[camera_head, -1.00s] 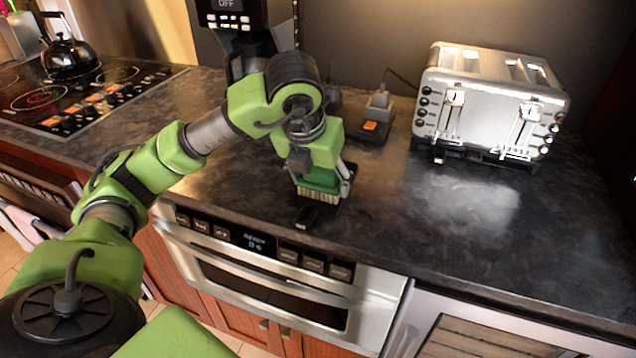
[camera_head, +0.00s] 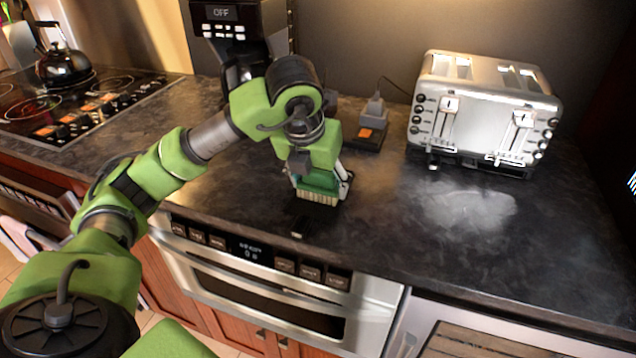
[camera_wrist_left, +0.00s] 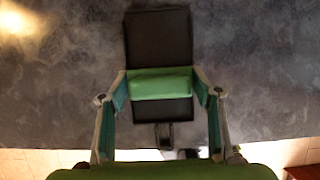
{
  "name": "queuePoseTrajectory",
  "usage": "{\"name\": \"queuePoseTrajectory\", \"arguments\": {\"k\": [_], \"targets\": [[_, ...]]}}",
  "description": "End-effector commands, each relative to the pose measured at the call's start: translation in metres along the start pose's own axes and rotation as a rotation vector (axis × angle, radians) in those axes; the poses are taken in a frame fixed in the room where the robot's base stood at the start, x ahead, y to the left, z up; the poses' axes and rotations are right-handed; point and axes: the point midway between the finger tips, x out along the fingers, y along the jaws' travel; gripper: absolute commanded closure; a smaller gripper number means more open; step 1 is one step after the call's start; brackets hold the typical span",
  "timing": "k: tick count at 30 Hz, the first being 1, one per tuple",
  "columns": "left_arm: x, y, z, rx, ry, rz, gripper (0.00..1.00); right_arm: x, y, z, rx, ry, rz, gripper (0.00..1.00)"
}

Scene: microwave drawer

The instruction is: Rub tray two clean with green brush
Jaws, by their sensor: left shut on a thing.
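My left gripper (camera_head: 320,180) is shut on the green brush (camera_head: 318,197), whose pale bristles point down. The brush is over the dark counter near its front edge. In the left wrist view the green brush (camera_wrist_left: 160,87) lies crosswise between the two fingers. Below it is a dark rectangular tray (camera_wrist_left: 158,35) with a short handle-like tab towards the counter edge. In the head view this tray (camera_head: 298,218) is very dark and partly hidden by the brush and gripper. I cannot tell whether the bristles touch it. My right gripper is not in view.
A silver toaster (camera_head: 484,112) stands at the back right, with a pale smeared patch (camera_head: 465,205) before it. A coffee maker (camera_head: 240,50) and a small dark item with an orange mark (camera_head: 365,133) stand behind. A kettle (camera_head: 65,65) and cooktop are left.

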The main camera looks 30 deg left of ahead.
Motion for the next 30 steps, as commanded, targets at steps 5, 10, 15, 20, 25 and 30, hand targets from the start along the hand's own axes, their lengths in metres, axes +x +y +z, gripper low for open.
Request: {"name": "queuePoseTrajectory", "arguments": {"k": [5, 10, 15, 20, 25, 30], "targets": [[0.005, -0.001, 0.008, 0.000, 0.001, -0.002, 0.69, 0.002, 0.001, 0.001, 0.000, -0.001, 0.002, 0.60], [0.007, -0.001, 0.010, 0.001, 0.001, -0.001, 0.69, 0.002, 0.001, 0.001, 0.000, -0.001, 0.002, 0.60], [0.006, -0.001, 0.010, 0.001, 0.001, 0.000, 0.69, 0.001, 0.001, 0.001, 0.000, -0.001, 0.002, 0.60], [-0.003, -0.001, 0.014, 0.001, 0.000, 0.000, 0.69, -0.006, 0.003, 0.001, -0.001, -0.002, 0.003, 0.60], [-0.020, 0.000, 0.021, 0.000, -0.002, 0.000, 0.69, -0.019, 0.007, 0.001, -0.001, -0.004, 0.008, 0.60], [-0.036, -0.001, 0.028, 0.000, -0.002, -0.001, 0.69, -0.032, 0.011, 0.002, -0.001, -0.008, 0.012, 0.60]]}}
